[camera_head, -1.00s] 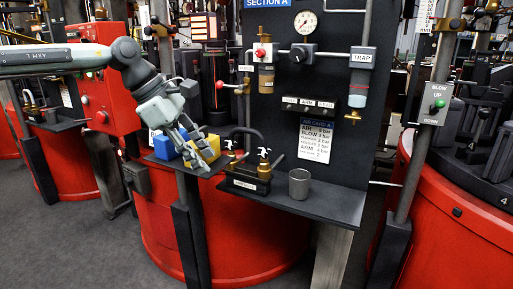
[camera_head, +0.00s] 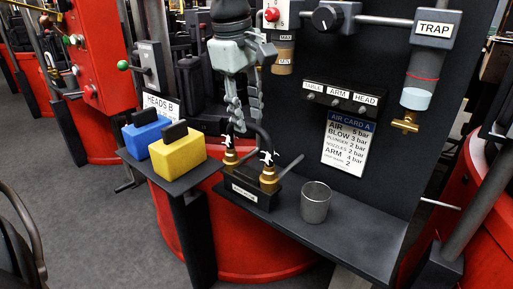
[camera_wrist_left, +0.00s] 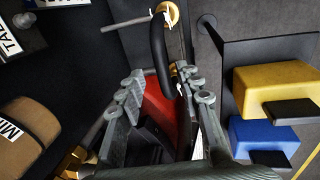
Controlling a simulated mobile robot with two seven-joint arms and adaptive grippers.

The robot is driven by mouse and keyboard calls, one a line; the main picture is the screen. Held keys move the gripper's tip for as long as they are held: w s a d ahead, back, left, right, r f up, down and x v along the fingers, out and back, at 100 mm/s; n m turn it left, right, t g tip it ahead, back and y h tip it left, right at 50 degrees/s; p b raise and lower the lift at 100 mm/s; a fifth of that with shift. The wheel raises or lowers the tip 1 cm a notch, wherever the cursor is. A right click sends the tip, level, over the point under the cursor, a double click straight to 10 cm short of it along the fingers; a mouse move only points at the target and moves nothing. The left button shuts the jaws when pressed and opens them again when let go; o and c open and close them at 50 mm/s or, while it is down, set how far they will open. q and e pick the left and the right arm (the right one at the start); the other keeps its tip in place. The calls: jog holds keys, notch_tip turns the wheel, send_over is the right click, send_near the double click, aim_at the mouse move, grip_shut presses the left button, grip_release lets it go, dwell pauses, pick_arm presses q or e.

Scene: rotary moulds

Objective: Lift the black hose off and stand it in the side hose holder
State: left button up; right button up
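The black hose (camera_head: 262,133) arches above a small black block with two brass fittings, its near end by the right fitting. The hose also shows as a thick black bend in the left wrist view (camera_wrist_left: 158,50). My left gripper (camera_head: 247,121) points down just above the hose, fingers apart. In the left wrist view the hose shows in the gap between the fingertips (camera_wrist_left: 162,77); I cannot tell whether they touch it. The black block (camera_head: 264,199) has a small label that is too small to read; I cannot tell whether it is the side hose holder. My right gripper is out of view.
A blue block (camera_head: 146,134) and a yellow block (camera_head: 178,158) with black handles stand on the shelf left of the hose. A grey metal cup (camera_head: 315,203) stands to the right. The dark upright panel with the air card (camera_head: 347,143) is behind. The shelf right of the cup is clear.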

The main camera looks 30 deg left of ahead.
pick_arm(q)
jog(key=f, duration=0.4)
jog(key=w+f, duration=0.1)
jog(key=f, duration=0.1)
jog(key=shift+a+f+p, duration=0.15)
jog(key=shift+f+p, duration=0.15)
jog(key=shift+f, duration=0.1)
jog(key=c, duration=0.7)
grip_shut()
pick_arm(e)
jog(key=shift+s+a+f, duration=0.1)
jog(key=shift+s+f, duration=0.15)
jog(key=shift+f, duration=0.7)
